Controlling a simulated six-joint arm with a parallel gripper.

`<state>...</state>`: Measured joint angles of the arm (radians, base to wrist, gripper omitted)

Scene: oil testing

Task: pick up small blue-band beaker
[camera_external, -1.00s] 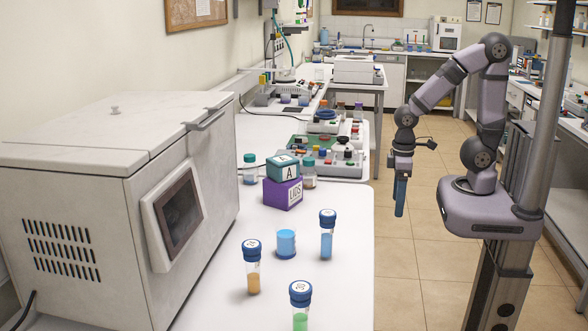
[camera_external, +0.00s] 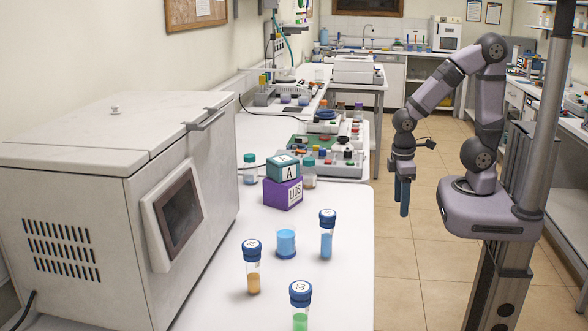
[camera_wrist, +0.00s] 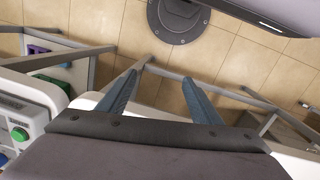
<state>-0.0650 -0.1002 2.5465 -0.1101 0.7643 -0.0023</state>
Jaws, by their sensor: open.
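The small beaker (camera_external: 286,243) holds blue liquid and stands upright on the white bench among three capped vials. My gripper (camera_external: 404,198) hangs pointing down over the floor, right of the bench edge and well apart from the beaker. In the wrist view its two blue fingers (camera_wrist: 160,95) are spread wide with nothing between them. The beaker does not show in the wrist view.
Close to the beaker stand a blue vial (camera_external: 327,234), an orange vial (camera_external: 252,267) and a green vial (camera_external: 300,305), all blue-capped. Stacked teal and purple boxes (camera_external: 283,193) are behind. A large grey oven (camera_external: 120,210) fills the left.

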